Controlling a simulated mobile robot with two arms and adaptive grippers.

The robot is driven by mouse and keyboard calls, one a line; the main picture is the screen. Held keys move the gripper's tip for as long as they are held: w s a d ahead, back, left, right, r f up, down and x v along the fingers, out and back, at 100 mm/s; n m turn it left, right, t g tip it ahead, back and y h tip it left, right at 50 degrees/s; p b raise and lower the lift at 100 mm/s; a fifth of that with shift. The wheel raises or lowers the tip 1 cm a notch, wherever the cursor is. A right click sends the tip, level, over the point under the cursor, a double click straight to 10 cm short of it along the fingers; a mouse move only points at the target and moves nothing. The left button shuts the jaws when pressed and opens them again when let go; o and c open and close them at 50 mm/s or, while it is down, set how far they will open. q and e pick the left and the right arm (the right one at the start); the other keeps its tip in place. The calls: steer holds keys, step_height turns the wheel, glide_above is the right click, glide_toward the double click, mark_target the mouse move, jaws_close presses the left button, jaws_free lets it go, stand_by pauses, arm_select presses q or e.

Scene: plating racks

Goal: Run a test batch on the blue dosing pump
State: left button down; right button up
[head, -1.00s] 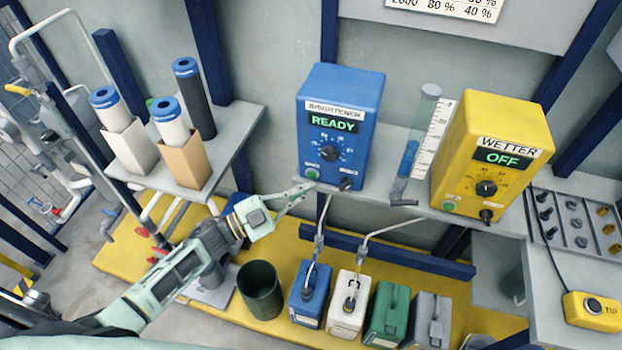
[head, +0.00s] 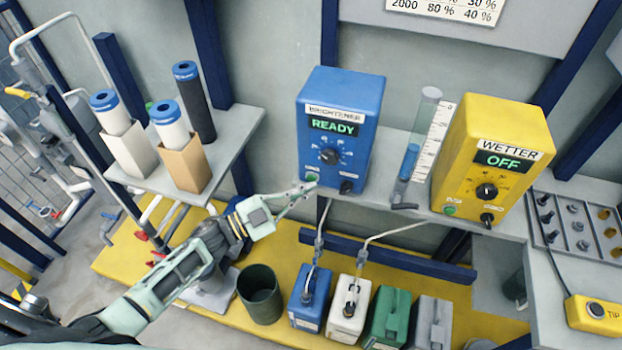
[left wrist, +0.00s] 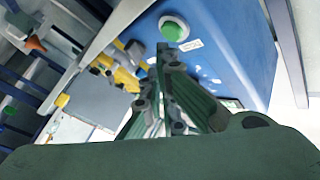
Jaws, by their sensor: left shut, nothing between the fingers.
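The blue dosing pump (head: 340,105) stands on the grey shelf. Its label reads BRIGHTENER and its display (head: 334,125) shows READY in green. A black dial (head: 329,156) is in its middle, a green button (head: 312,177) at lower left and a black knob (head: 346,187) at lower right. My left gripper (head: 312,186) is shut and empty, its tips just by the green button. In the left wrist view the shut fingers (left wrist: 162,48) point toward the green button (left wrist: 174,28); I cannot tell whether they touch it. My right gripper is not in view.
A yellow WETTER pump (head: 500,125) reading OFF stands to the right, with a measuring cylinder (head: 414,140) between. Below are a dark bucket (head: 259,293) and several canisters, including a blue one (head: 310,297). Filter cartridges stand on the left shelf (head: 228,135).

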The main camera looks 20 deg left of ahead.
arm_select(q)
steer(key=shift+w, duration=0.1)
stand_by(0.6)
steer(key=shift+w, duration=0.35)
steer(key=shift+w+b, duration=0.4)
steer(key=shift+w, duration=0.05)
stand_by(0.8)
steer(key=shift+s, duration=0.1)
steer(key=shift+s+p, duration=0.45)
steer(key=shift+s, duration=0.35)
steer(key=s+p, duration=0.2)
steer(key=s, duration=0.3)
steer(key=shift+a, duration=0.1)
